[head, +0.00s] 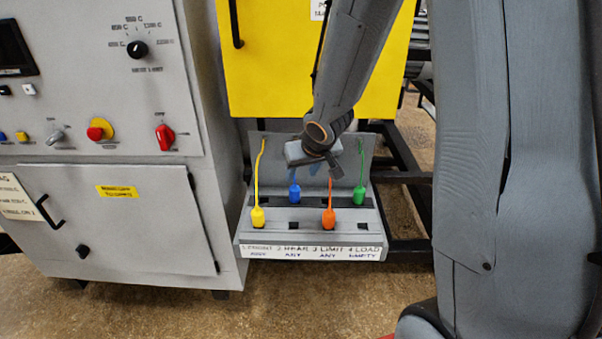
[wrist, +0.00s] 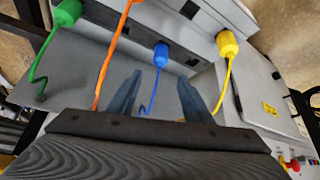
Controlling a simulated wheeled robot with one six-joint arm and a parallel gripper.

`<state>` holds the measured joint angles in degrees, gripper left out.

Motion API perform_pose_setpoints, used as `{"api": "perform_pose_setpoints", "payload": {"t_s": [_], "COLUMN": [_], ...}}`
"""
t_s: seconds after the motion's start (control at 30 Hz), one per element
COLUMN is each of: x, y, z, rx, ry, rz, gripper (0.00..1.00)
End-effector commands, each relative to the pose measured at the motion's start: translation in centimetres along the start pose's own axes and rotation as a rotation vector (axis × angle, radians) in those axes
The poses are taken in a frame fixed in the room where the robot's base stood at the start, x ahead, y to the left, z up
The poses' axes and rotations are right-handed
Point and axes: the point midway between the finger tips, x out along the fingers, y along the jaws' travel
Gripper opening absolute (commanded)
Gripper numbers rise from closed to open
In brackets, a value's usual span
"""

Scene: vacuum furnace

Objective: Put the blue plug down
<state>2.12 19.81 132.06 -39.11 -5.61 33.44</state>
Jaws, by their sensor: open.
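The blue plug (head: 294,190) stands upright in the back row of the grey socket panel (head: 310,214), in the column labelled 2. Its blue cord rises behind my gripper. My gripper (head: 322,170) is above the back row, a little right of the blue plug. In the wrist view my gripper (wrist: 158,88) is open and empty, with its fingers apart. There the blue plug (wrist: 161,53) shows beyond the fingertips, clear of them, and its cord runs down between the fingers.
The yellow plug (head: 257,217) and orange plug (head: 328,218) sit in the front row, columns 1 and 3. The green plug (head: 359,195) sits in the back row, column 4. Dark empty slots show between them. The grey furnace cabinet (head: 110,230) stands at left, a yellow panel (head: 260,75) behind.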

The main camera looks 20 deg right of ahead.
Motion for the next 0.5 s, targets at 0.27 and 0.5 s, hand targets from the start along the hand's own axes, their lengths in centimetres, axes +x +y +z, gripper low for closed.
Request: {"api": "perform_pose_setpoints", "payload": {"t_s": [0.27, 0.5], "x": [-5.6, -11.5], "y": [0.8, -1.1], "z": [5.0, 12.7], "rx": [0.03, 0.066], "ry": [-0.123, -0.309], "rz": [0.08, 0.054], "gripper": [0.46, 0.46]}}
